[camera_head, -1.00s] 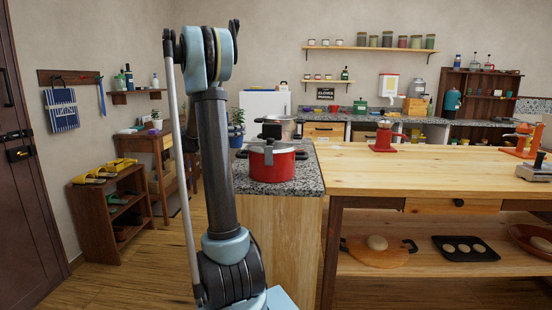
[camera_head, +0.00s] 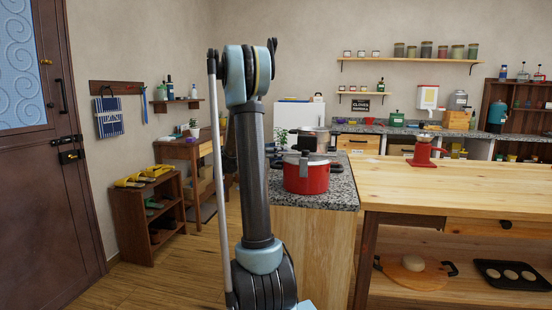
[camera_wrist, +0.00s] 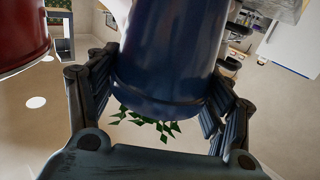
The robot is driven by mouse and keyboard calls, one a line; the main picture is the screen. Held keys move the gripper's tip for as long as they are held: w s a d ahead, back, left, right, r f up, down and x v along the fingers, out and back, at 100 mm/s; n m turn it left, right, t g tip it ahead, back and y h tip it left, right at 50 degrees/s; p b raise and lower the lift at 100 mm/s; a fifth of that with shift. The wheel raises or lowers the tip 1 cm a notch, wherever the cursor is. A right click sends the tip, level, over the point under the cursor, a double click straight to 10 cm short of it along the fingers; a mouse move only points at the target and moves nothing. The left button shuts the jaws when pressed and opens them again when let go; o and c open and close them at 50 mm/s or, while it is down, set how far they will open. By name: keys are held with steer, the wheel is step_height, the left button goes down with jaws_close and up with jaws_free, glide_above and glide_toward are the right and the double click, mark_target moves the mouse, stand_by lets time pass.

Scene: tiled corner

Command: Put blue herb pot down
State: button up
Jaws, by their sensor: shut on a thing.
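The blue herb pot (camera_wrist: 168,60) fills the upper middle of the wrist view, dark blue and glossy, with green leaves (camera_wrist: 150,122) showing past its rim. My gripper (camera_wrist: 157,108) has its fingers on both sides of the pot and is shut on it. Some green leaves (camera_head: 281,136) show just right of my arm.
The wooden worktable (camera_head: 450,186) at right has wide bare areas. A small wooden desk (camera_head: 190,149) and a low shoe shelf (camera_head: 128,215) stand left.

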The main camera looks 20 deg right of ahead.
steer(key=shift+f, duration=1.2)
steer(key=shift+f, duration=0.1)
steer(key=o, duration=1.4)
steer(key=shift+o, duration=0.6)
